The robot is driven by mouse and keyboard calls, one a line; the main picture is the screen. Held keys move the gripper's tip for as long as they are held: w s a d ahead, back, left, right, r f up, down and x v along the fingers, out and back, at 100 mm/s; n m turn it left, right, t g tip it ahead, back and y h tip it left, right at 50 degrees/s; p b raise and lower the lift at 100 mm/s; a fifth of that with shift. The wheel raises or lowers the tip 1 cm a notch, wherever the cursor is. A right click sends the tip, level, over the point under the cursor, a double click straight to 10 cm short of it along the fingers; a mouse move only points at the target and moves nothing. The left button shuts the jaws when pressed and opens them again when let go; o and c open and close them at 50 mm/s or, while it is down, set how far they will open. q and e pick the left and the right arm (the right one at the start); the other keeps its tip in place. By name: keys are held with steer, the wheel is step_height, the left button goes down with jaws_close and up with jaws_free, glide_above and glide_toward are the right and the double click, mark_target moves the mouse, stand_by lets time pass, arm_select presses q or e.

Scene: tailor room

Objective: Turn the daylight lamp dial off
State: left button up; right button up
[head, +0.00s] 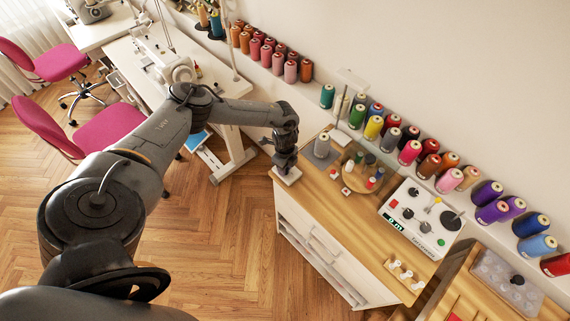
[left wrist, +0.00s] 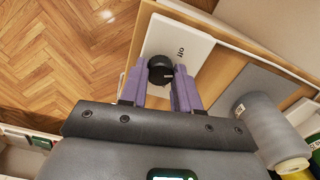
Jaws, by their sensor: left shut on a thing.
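The dial (left wrist: 160,70) is a round black knob on a white base plate (left wrist: 190,43) with small dark lettering, seen in the left wrist view. In the head view the white base (head: 289,178) sits at the near-left corner of the wooden cabinet top. My left gripper (head: 285,161) points down over it and hides the knob there. In the left wrist view the two purple fingers of my left gripper (left wrist: 161,76) are on either side of the knob, shut on it. Which way the dial is set is hard to read. My right gripper is not in view.
A grey thread cone (head: 322,146) stands close to the right of my gripper. Beyond it are a round wooden tray (head: 352,180) of small spools and a white control box (head: 415,222). Several coloured cones line the wall shelf.

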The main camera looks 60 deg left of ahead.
arm_select(q)
steer(key=n+p, duration=0.2)
steer(key=n, duration=0.1)
steer(key=shift+r+n+p, duration=0.2)
steer(key=shift+n+p, duration=0.1)
steer(key=shift+f+n+p, duration=0.1)
steer(key=shift+n+p, duration=0.8)
steer(key=shift+n, duration=0.5)
steer(key=o, duration=1.1)
steer(key=shift+c, duration=0.2)
step_height(320, 180, up, 11)
steer(key=p, duration=0.1)
steer(key=shift+f, duration=0.15)
